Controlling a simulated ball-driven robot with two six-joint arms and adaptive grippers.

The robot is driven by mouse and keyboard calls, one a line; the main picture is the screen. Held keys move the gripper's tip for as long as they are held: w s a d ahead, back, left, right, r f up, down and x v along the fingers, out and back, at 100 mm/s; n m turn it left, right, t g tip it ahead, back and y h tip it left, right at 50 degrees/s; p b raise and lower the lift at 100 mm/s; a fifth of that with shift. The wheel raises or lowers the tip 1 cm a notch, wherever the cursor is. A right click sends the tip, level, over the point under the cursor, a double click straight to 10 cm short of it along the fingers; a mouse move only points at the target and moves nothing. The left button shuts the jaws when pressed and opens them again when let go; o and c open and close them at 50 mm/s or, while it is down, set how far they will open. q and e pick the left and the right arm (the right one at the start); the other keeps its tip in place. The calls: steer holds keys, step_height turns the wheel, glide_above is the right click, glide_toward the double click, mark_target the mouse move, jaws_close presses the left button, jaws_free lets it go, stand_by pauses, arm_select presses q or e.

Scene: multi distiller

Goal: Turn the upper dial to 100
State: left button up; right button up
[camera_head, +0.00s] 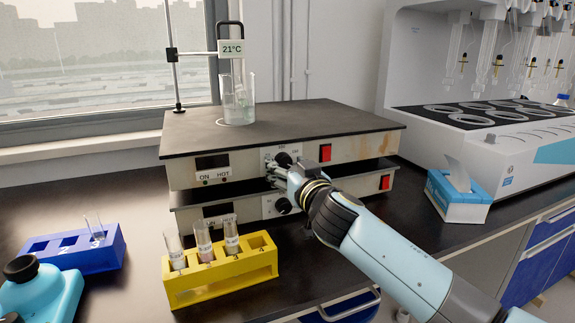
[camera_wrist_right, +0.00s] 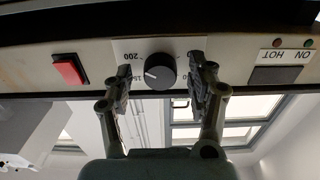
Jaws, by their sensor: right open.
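The upper dial (camera_head: 283,158) is a black round knob on the front panel of the upper hotplate (camera_head: 340,149). The right wrist view shows this dial (camera_wrist_right: 161,70) upside down, with a white pointer mark toward the picture's left. A "200" label reads beside it; another label there is partly hidden. My right gripper (camera_head: 275,174) is at the panel, just below the dial in the head view. In the wrist view its open fingers (camera_wrist_right: 158,82) stand on either side of the dial, with gaps visible. I cannot tell its exact depth.
A lower hotplate (camera_head: 190,220) with its own dial (camera_head: 283,205) sits beneath. A beaker (camera_head: 238,105) stands on top. A yellow rack (camera_head: 222,278) with tubes stands in front, a blue rack (camera_head: 75,250) at left. A tissue box (camera_head: 457,198) is right.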

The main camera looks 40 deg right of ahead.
steer(key=shift+c, duration=0.7)
steer(key=c, duration=1)
steer(key=shift+n, duration=0.3)
